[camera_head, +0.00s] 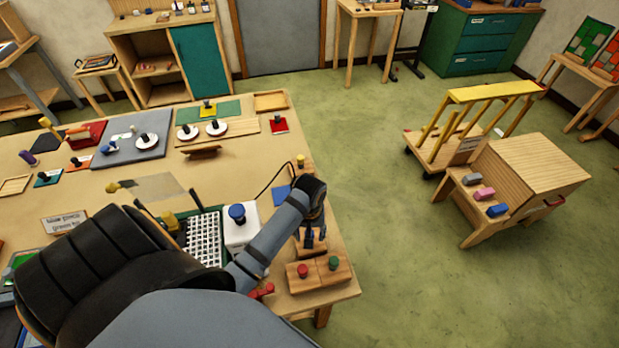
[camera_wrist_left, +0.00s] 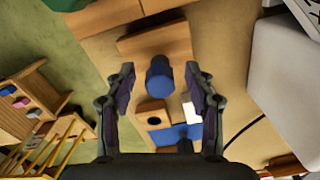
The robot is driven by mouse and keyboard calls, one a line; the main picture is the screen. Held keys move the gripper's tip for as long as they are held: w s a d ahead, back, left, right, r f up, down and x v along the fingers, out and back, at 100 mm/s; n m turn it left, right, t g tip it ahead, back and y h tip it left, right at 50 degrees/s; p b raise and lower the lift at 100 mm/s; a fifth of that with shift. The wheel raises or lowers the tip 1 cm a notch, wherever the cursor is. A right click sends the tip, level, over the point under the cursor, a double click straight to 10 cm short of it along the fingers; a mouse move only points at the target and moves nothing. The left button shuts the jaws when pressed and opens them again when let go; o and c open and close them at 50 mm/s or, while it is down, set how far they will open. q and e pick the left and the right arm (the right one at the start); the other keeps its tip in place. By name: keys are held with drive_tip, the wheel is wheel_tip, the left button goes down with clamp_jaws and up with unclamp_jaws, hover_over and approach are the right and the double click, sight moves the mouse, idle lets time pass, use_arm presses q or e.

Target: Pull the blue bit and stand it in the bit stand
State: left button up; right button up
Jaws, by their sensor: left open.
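The blue bit (camera_wrist_left: 160,78) shows its round blue top in the left wrist view, between the two fingers of my left gripper (camera_wrist_left: 159,90). The fingers stand open on either side with gaps, apart from it. A wooden block with a dark round hole (camera_wrist_left: 152,118) lies beside it, lower in that view. A wooden piece (camera_wrist_left: 155,42) lies just above the bit there. In the head view my left gripper (camera_head: 311,238) points down at the table's right end and mostly hides the bit. A wooden block with red and green knobs (camera_head: 320,274) stands in front. Which block is the bit stand is unclear.
A white box with a blue knob (camera_head: 240,229) and a white grid rack (camera_head: 203,240) stand left of the gripper. A blue square (camera_head: 281,195) and a dark cable lie close by. Open floor (camera_head: 400,250) lies right of the table edge.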

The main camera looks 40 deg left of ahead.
use_arm(q)
wheel_tip(320, 180, up, 6)
drive_tip(key=shift+f, duration=0.2)
drive_tip(key=shift+f, duration=0.1)
idle(0.6)
